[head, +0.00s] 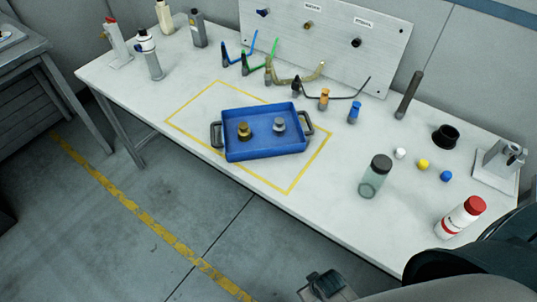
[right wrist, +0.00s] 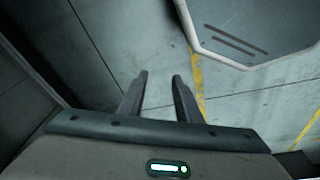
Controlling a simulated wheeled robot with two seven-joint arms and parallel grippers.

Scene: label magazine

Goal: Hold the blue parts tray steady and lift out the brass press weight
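The blue parts tray (head: 262,153) sits on the white table inside a yellow taped outline, with a dark handle at each end. The brass press weight (head: 244,130) stands in the tray, left of the middle. A silver-grey weight (head: 279,125) of similar shape stands to its right. My right gripper (head: 325,285) is low in the head view, off the table's front edge and well away from the tray. In the right wrist view, its fingers (right wrist: 160,76) are apart with nothing between them, above the floor. My left gripper is not in view.
A lidded jar (head: 372,180), a red-capped bottle (head: 460,217) and small coloured balls (head: 423,164) are on the right of the table (head: 330,205). Several bottles stand at the back left. The tray's front side is clear.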

